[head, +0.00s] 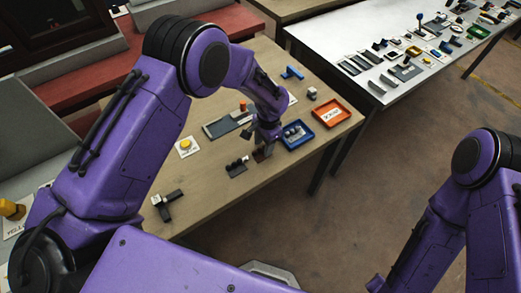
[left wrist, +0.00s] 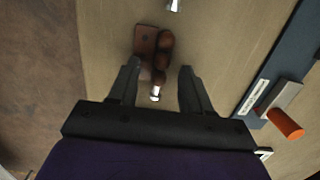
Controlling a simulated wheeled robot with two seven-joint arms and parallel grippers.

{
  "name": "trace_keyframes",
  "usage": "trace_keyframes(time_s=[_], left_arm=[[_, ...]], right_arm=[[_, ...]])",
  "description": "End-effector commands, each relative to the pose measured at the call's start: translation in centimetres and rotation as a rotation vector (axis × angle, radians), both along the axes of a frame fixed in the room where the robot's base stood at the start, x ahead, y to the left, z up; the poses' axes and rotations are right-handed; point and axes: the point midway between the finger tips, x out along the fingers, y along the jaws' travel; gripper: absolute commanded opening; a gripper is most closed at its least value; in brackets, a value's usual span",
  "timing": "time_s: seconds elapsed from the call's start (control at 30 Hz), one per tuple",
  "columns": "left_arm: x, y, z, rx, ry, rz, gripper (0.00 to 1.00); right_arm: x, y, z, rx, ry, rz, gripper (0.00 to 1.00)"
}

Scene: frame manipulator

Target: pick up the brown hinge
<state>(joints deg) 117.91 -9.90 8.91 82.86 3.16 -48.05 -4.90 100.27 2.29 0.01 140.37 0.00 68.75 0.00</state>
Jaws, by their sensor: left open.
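The brown hinge (left wrist: 145,40) shows in the left wrist view, a flat plate with rounded brown knuckles along its right side. A short silver pin end (left wrist: 155,92) shows just below it, close to the fingers. My left gripper (left wrist: 159,84) is open with nothing held; the hinge's lower end lies between or just beyond its fingertips, nearer the left finger. In the head view my left gripper (head: 265,146) points down over the wooden table, and a small brown patch, likely the hinge (head: 258,156), shows beside the fingertips. My right gripper is outside the frames.
A grey plate (head: 219,127) and orange cylinder (left wrist: 285,125) are nearby.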

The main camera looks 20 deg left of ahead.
Motion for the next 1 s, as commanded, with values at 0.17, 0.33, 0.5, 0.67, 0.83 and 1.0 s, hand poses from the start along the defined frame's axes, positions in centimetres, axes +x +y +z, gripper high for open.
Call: trace_keyframes(time_s=[0.17, 0.33, 0.5, 0.67, 0.83, 1.0], left_arm=[[0.0, 0.0, 0.0, 0.001, 0.001, 0.000, 0.03], [0.0, 0.0, 0.0, 0.000, 0.000, 0.000, 0.00], [0.0, 0.0, 0.1, 0.000, 0.000, 0.000, 0.00], [0.1, 0.1, 1.2, 0.000, -0.003, 0.001, 0.00], [-1.4, -0.7, 5.0, 0.001, -0.003, -0.002, 0.00], [-5.2, -2.7, 9.4, 0.002, -0.004, -0.003, 0.00]], right_arm=[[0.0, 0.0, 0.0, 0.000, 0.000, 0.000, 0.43], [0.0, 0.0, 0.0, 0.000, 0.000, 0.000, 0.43], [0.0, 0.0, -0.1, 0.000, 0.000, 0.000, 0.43], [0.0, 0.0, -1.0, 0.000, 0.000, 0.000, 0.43], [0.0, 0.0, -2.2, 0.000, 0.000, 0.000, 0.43], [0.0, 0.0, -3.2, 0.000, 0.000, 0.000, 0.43]])
